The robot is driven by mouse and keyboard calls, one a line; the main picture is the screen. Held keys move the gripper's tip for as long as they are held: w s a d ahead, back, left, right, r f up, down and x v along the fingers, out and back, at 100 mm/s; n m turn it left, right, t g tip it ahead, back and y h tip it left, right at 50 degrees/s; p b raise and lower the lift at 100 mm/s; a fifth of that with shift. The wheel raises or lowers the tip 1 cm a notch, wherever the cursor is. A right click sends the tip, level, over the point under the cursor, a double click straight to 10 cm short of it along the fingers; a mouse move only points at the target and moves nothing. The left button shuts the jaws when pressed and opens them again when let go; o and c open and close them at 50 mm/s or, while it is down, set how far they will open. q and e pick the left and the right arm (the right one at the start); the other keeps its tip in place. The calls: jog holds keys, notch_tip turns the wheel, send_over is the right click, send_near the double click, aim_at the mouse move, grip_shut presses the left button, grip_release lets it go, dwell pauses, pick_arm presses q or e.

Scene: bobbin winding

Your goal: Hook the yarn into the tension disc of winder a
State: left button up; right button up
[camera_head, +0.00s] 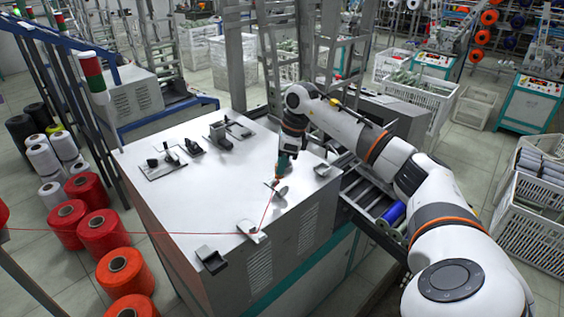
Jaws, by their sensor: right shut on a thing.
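A thin red yarn (160,233) runs from the left edge across the white machine top to a small pale guide block (251,231). From there it rises steeply to my right gripper (280,178). My right gripper points down over the front right part of the top and is shut on the yarn. A small shiny metal disc part (281,193), which looks like the tension disc, sits just below the fingertips. I cannot tell whether the yarn touches the disc or passes beside it. My left gripper is out of view.
The white machine top (190,215) also carries a grey-black box (211,260) at its front edge and dark fittings (164,163) at the back. Red yarn cones (103,230) stand at left. A roller conveyor with a blue bobbin (393,213) lies at right, below my arm.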

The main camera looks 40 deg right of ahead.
jog(key=shift+f+b, duration=1.05)
jog(key=shift+f, duration=0.7)
jog(key=shift+r, duration=0.1)
jog(key=shift+d, duration=0.1)
jog(key=shift+d, duration=0.15)
jog(key=shift+d+r, duration=0.15)
jog(key=shift+d, duration=2.15)
jog(key=shift+r, duration=0.1)
jog(key=shift+w+p+v, duration=0.2)
jog(key=shift+p+v, duration=0.8)
jog(key=shift+v, duration=0.15)
jog(key=shift+w+p+v, duration=0.2)
jog(key=shift+p+v, duration=0.75)
jog(key=shift+v, duration=0.2)
